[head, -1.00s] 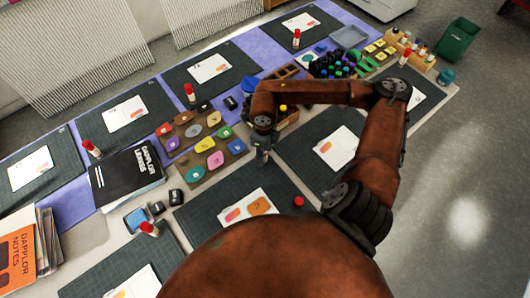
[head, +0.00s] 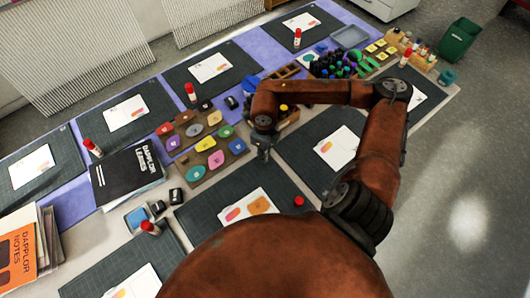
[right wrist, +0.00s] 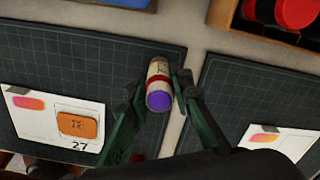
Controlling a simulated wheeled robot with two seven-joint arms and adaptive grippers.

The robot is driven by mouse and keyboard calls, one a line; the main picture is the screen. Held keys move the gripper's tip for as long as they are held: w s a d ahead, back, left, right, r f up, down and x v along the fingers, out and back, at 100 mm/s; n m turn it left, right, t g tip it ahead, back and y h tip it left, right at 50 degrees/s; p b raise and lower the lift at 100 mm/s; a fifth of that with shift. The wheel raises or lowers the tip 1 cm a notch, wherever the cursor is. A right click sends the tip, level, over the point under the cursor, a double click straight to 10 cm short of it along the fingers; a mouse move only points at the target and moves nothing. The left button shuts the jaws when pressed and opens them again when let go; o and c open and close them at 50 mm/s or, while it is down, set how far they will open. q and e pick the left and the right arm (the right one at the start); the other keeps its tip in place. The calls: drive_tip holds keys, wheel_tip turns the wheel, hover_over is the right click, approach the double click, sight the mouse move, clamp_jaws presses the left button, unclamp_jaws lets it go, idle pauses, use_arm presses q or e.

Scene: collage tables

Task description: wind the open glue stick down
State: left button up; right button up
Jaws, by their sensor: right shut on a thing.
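The open glue stick (right wrist: 158,84) shows in the right wrist view with a pale body, a red band and a purple end facing the camera. My right gripper (right wrist: 160,88) is shut on it, one dark finger on each side. In the head view my right gripper (head: 263,153) is over the strip between two dark mats, and the stick is mostly hidden there. A loose red cap (head: 299,201) lies on the near mat. How far the glue is wound out is too small to tell. My left gripper is not in view.
A dark mat (head: 205,222) with a white card (head: 248,207) lies at the near left of the gripper. A board of coloured shapes (head: 192,172) is to its left, and a wooden tray (head: 290,122) is behind it. Several capped glue sticks stand on other mats.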

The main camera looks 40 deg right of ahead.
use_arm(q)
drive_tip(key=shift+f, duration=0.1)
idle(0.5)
use_arm(e)
drive_tip(key=n+b, duration=0.1)
drive_tip(key=n, duration=0.1)
drive_tip(key=shift+f+n, duration=0.2)
drive_tip(key=shift+n, duration=0.2)
drive_tip(key=shift+r+n+b, duration=0.1)
drive_tip(key=shift+n+b, duration=0.25)
drive_tip(key=shift+n, duration=0.15)
drive_tip(key=n+b, duration=0.1)
drive_tip(key=n, duration=0.1)
drive_tip(key=shift+d+n, duration=0.1)
drive_tip(key=shift+n, duration=0.3)
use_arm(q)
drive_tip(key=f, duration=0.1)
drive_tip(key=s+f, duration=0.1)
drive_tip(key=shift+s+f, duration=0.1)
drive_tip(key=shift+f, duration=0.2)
use_arm(e)
drive_tip(key=shift+n, duration=0.4)
drive_tip(key=shift+r, duration=0.1)
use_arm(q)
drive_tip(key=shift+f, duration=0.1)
use_arm(e)
drive_tip(key=o, duration=1.1)
